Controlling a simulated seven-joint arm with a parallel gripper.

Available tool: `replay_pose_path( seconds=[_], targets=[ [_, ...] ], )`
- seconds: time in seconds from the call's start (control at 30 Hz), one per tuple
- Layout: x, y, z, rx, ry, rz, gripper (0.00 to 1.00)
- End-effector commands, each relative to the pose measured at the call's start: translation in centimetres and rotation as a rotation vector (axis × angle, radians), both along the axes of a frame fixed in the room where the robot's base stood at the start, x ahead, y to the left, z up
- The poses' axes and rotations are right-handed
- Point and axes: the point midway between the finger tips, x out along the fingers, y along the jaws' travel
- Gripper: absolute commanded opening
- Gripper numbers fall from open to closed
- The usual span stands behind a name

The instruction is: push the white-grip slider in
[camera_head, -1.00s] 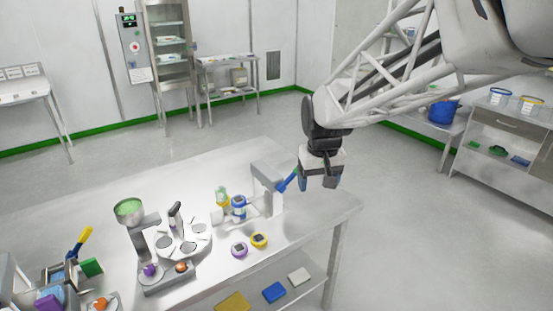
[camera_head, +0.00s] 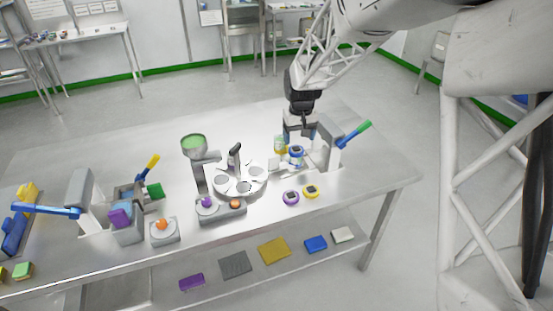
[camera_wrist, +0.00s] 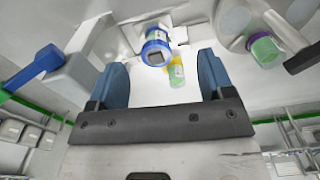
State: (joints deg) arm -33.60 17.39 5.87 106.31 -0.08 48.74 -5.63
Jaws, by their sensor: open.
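I cannot make out the white-grip slider for certain. A pale, low bar (camera_head: 276,164) lies beside the blue-ringed container, but its grip is not clear. My gripper (camera_head: 300,135) is open and empty, pointing down over the far right part of the bench, close to the grey stand (camera_head: 328,152). In the wrist view its two blue fingers are wide apart (camera_wrist: 162,72). The blue-ringed container (camera_wrist: 157,48) and a yellow-green container (camera_wrist: 176,72) show between and beyond them, with nothing gripped.
A blue lever with a green end (camera_head: 354,134) sticks out from the grey stand. A round plate (camera_head: 240,179) and a green-filled bowl (camera_head: 194,145) stand left. The bench's front right is clear.

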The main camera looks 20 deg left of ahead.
Motion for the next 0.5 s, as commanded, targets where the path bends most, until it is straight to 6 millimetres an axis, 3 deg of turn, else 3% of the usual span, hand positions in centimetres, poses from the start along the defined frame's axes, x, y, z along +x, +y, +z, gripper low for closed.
replay_pose_path(
  seconds=[0.1,0.23,0.5],
  targets=[
    [0.4,3.3,-2.3,-0.007,0.01,0.036,0.74],
    [0.6,6.2,-4.3,-0.011,0.017,0.067,0.74],
    [0.7,9.1,-6.4,-0.016,0.023,0.099,0.74]
  ],
)
